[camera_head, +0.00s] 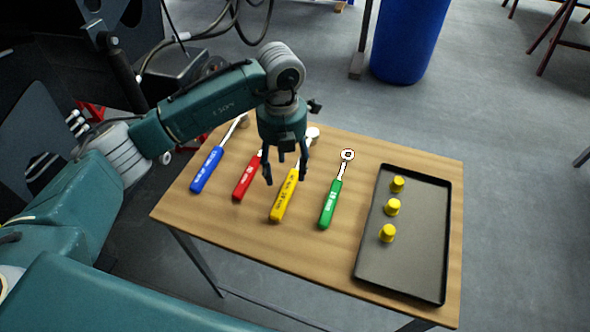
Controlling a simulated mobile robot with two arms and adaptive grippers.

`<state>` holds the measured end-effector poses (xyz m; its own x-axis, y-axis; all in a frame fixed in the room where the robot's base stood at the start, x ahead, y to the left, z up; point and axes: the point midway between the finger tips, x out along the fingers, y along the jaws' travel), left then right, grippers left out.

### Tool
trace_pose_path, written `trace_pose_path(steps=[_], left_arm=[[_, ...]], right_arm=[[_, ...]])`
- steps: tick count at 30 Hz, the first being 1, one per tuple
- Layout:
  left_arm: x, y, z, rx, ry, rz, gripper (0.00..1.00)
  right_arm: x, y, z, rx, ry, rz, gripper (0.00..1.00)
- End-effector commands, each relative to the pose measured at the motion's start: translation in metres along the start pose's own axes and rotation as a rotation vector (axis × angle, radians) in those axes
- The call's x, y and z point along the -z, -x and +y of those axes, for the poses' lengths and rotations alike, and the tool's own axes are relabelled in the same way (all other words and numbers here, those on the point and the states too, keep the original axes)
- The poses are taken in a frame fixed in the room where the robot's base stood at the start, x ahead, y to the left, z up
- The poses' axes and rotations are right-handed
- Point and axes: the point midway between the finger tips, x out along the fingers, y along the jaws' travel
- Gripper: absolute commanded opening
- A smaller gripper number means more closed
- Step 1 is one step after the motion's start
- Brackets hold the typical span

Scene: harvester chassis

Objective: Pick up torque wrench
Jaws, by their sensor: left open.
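Several torque wrenches lie side by side on a wooden table (330,257). The blue-handled wrench (206,171) is at the left, then the red-handled wrench (246,178), the yellow-handled wrench (284,199) and the green-handled wrench (331,204) at the right. My left gripper (285,176) points down over the red and yellow wrenches, open, with its fingers apart. It partly hides the shafts of both. I cannot tell its exact height above them. My right gripper is not in view.
A dark tray (417,262) with three yellow cap-like parts (393,207) stands on the table's right side. A blue barrel (408,40) stands on the floor behind. Dark machinery and cables are at the upper left. Bare tabletop lies in front of the wrenches.

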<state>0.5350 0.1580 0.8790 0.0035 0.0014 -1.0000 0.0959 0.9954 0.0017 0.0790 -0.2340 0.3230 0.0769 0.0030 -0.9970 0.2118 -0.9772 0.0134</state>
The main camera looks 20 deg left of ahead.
Motion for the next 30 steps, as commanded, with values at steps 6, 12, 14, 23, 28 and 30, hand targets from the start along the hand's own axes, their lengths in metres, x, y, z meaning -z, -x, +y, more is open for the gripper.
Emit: trace_pose_path(steps=[6, 12, 14, 23, 28, 30], left_arm=[[0.001, -0.017, -0.001, 0.0, -0.001, 0.003, 0.56], [0.0, -0.046, -0.003, 0.001, -0.001, 0.005, 0.56], [-0.001, -0.054, -0.003, 0.002, 0.0, 0.003, 0.56], [-0.001, -0.065, -0.003, 0.001, -0.002, -0.001, 0.56], [-0.001, -0.064, -0.003, 0.001, -0.002, 0.0, 0.3], [-0.001, -0.064, -0.003, 0.001, -0.002, 0.0, 0.16]], right_arm=[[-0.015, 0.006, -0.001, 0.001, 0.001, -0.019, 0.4], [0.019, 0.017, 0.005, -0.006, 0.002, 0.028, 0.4], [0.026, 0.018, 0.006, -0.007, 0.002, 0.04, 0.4], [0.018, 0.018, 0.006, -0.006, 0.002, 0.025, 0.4], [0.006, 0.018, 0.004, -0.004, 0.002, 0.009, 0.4], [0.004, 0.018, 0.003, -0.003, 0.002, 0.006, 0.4]])
